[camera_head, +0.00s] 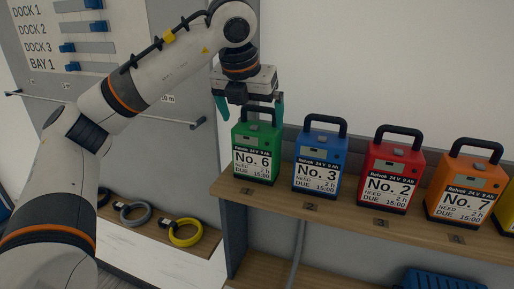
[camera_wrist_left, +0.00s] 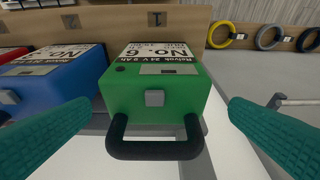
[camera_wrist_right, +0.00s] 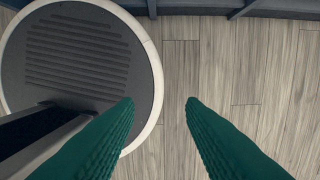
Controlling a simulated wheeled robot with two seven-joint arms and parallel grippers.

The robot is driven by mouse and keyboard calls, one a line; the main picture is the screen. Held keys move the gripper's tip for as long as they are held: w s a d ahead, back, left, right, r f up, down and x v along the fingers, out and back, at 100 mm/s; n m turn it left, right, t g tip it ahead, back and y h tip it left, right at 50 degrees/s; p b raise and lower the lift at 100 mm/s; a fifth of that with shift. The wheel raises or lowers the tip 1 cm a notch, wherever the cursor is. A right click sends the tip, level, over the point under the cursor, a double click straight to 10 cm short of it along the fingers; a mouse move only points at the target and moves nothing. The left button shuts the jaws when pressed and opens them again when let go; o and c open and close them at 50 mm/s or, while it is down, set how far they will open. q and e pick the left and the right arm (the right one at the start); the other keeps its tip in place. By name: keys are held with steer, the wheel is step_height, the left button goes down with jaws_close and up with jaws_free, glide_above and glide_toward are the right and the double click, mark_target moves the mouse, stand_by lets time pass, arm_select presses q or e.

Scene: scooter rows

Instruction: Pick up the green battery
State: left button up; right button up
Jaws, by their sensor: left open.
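The green battery (camera_head: 256,152), labelled No. 6, stands upright at the left end of a wooden shelf. It also shows in the left wrist view (camera_wrist_left: 155,95), with its black handle (camera_wrist_left: 155,150) towards the bottom of the picture. My left gripper (camera_head: 249,106) is above the green battery, at its handle. Its teal fingers (camera_wrist_left: 158,125) are open, one on each side of the handle and apart from it. My right gripper (camera_wrist_right: 160,105) is open and empty over the floor, with nothing between its fingers; it is outside the head view.
A blue battery (camera_head: 317,164) stands close to the right of the green one. A red battery (camera_head: 391,178) and an orange battery (camera_head: 464,190) follow along the shelf (camera_head: 340,215). Yellow (camera_head: 186,232) and grey cable rings lie on a lower ledge at left. A dock board (camera_head: 70,40) stands behind my left arm.

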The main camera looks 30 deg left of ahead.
mark_target(257, 130)
arm_select(q)
steer(key=shift+w+f, duration=0.25)
steer(key=shift+f, duration=0.15)
steer(key=shift+w+f, duration=0.2)
steer(key=p+x, duration=0.3)
steer(key=x, duration=0.1)
steer(key=shift+w+d, duration=0.1)
steer(key=shift+w, duration=0.1)
steer(key=shift+w+f, duration=0.2)
steer(key=shift+f, duration=0.25)
steer(key=shift+c, duration=0.2)
arm_select(e)
steer(key=r, duration=0.1)
steer(key=w+r, duration=0.1)
steer(key=r, duration=0.1)
steer(key=shift+w+a+r, duration=0.15)
steer(key=shift+w+r, duration=0.05)
steer(key=shift+w, duration=0.15)
arm_select(q)
steer(key=shift+c, duration=1.4)
steer(key=c, duration=1.2)
steer(key=shift+r, duration=0.15)
steer(key=shift+c, duration=1.1)
steer(key=shift+w, duration=0.1)
arm_select(e)
steer(key=shift+s, duration=0.1)
